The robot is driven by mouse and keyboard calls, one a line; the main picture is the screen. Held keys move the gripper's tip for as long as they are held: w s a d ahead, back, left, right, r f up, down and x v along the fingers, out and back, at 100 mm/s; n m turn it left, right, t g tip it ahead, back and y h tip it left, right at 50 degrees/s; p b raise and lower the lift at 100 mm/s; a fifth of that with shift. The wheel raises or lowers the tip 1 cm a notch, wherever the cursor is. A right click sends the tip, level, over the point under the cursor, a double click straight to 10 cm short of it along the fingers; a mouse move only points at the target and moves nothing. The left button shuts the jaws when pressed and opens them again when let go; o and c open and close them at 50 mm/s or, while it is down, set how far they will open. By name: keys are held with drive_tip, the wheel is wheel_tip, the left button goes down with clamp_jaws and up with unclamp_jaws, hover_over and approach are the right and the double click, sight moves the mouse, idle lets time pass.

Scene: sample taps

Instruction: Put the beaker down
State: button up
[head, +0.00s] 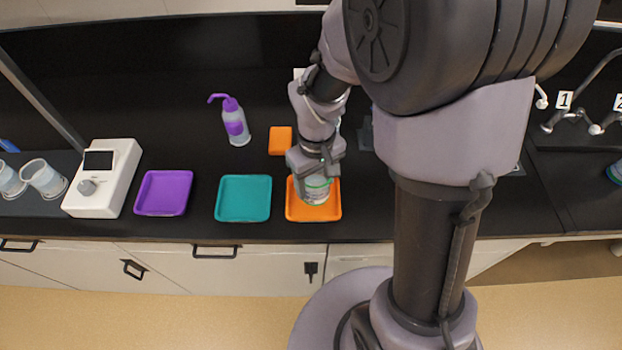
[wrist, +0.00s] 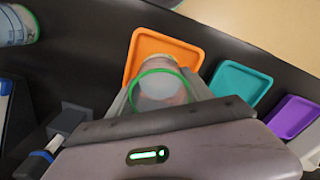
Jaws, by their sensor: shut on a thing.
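My gripper (head: 318,172) is shut on a clear beaker (head: 316,190) with a green rim. In the wrist view the beaker (wrist: 160,88) sits between the fingers of my gripper (wrist: 165,98), its round green rim facing the camera. The beaker is over the orange tray (head: 291,213), which also shows behind it in the wrist view (wrist: 150,43). I cannot tell whether the beaker's base touches the tray. My gripper hides part of the beaker and the tray's back edge.
To the left are a teal tray (head: 243,198), a purple tray (head: 164,193) and a white device (head: 104,178). Behind are a wash bottle (head: 235,122) with a purple top and a small orange block (head: 280,140). The bench's front edge runs close before the trays.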

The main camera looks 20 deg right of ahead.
sight(315, 184)
drive_tip(key=shift+w+a, duration=0.1)
drive_tip(key=shift+w, duration=0.2)
drive_tip(key=shift+w+f+b, duration=0.1)
drive_tip(key=shift+f+b, duration=0.8)
drive_tip(key=shift+f, duration=0.85)
drive_tip(key=shift+f, duration=0.1)
drive_tip(key=o, duration=1.5)
drive_tip(key=shift+f, duration=0.1)
